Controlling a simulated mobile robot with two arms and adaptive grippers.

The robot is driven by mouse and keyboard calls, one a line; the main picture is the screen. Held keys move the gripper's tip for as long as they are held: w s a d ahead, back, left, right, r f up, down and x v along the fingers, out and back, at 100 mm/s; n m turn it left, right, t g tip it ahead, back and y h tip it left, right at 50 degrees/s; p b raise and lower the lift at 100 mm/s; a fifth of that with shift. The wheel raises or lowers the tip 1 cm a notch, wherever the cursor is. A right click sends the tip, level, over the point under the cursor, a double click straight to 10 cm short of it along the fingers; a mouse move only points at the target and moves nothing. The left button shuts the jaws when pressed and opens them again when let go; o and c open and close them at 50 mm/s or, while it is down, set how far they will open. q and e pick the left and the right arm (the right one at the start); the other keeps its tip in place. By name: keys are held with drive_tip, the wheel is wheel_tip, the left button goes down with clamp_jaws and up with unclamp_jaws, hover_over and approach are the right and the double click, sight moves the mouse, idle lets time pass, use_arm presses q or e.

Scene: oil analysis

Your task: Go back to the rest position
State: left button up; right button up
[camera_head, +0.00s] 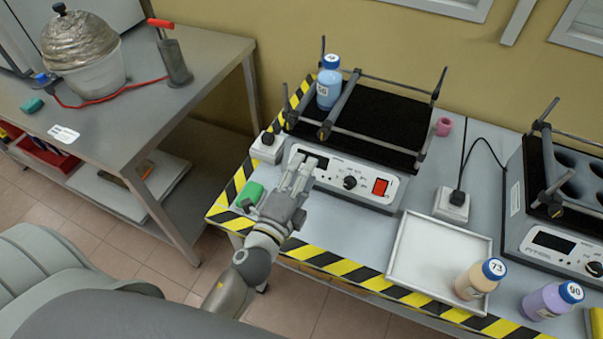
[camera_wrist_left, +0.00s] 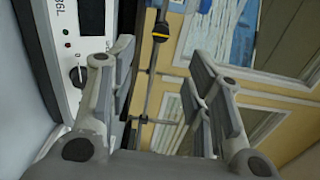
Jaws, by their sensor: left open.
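My left gripper (camera_head: 304,163) is open and empty. It hovers in front of the shaker (camera_head: 345,178), near the left part of its control panel. In the left wrist view, the two fingers of the left gripper (camera_wrist_left: 162,58) stand apart with nothing between them. The shaker's panel with a black knob (camera_wrist_left: 77,76) shows at the left there, and a metal rod (camera_wrist_left: 150,85) shows behind the fingers. My right gripper is not in view.
A white tray (camera_head: 402,272) lies at the right, with bottle 73 (camera_head: 474,281) by its front right corner and purple bottle 90 (camera_head: 548,302) beyond. A second shaker (camera_head: 535,215) stands far right. A green object (camera_head: 250,195) lies left of my arm. A grey table (camera_head: 200,85) is at left.

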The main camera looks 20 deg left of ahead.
use_arm(q)
drive_tip(key=shift+s, duration=0.15)
idle(0.4)
drive_tip(key=s+a+f+n+g+y, duration=0.4)
drive_tip(key=s+a+f+n+g, duration=0.25)
drive_tip(key=a+n, duration=0.4)
drive_tip(key=s+d+f+n+g+h, duration=0.2)
drive_tip(key=s+d+n+g, duration=0.15)
drive_tip(key=s, duration=0.35)
drive_tip(key=s+d+f+n+g+h, duration=0.1)
drive_tip(key=s+d+f+n+g, duration=0.1)
drive_tip(key=s+d+n+g, duration=0.3)
drive_tip(key=s+a+f+m, duration=0.1)
drive_tip(key=s+f, duration=0.1)
drive_tip(key=f, duration=1.2)
drive_tip(key=s+f+m, duration=0.2)
drive_tip(key=f, duration=1.1)
drive_tip(key=s+a+f+g, duration=0.2)
drive_tip(key=s+a+f, duration=0.1)
drive_tip(key=s+f, duration=1.2)
drive_tip(key=shift+s+a+f, duration=0.15)
drive_tip(key=shift+s+f, duration=0.15)
drive_tip(key=shift+s, duration=0.25)
